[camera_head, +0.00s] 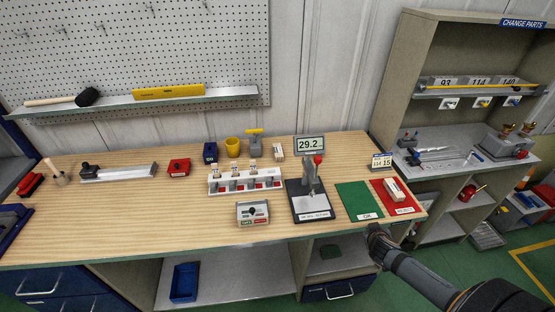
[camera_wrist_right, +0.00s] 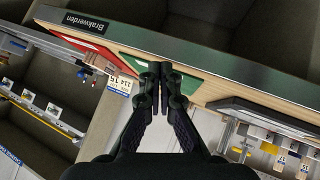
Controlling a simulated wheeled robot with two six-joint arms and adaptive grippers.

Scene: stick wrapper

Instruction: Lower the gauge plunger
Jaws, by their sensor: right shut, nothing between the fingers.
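The gauge (camera_head: 311,177) stands on a dark base on the bench, with a red knob (camera_head: 318,159) at its top and a display (camera_head: 310,144) reading 29.2 behind it. Whether its plunger is raised or touching the plate is too small to tell. My right gripper (camera_head: 374,232) is at the bench's front edge, in front of the green mat and to the right of the gauge, apart from it. In the right wrist view my right gripper (camera_wrist_right: 160,76) is shut and empty, with its fingertips together. My left gripper is in neither view.
The green mat (camera_head: 358,202) and red mat (camera_head: 406,206) lie right of the gauge; a small block (camera_head: 394,189) is on the red one. A white rack (camera_head: 243,187) and a small box (camera_head: 252,212) stand left of the gauge. Shelving (camera_head: 398,90) rises at right.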

